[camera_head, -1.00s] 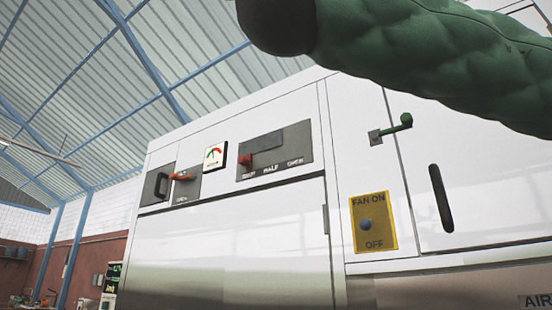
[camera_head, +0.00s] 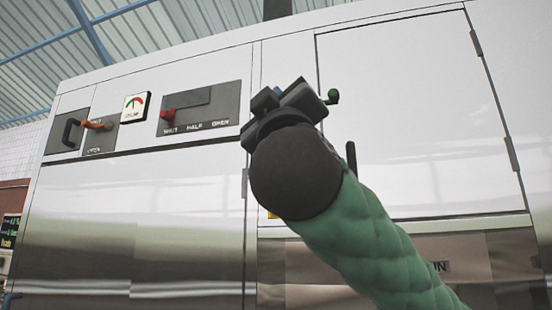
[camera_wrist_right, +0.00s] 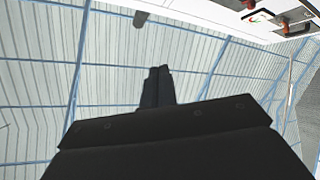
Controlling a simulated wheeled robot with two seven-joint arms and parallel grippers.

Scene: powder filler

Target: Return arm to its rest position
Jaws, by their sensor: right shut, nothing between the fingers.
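My right arm, in a green quilted sleeve (camera_head: 365,245), rises from the bottom right of the head view to a round dark wrist. Its dark gripper (camera_head: 290,98) points up and away, in front of the white machine (camera_head: 400,120). In the right wrist view the fingers (camera_wrist_right: 158,88) are together with nothing between them, against the roof (camera_wrist_right: 40,60). The left gripper is not in view.
The machine front has a black handle with a red-orange lever (camera_head: 98,125), a gauge (camera_head: 134,107), a red-knobbed slider (camera_head: 168,114) and a green-knobbed door latch (camera_head: 333,97). My right arm hides most of the yellow fan plate (camera_head: 271,214).

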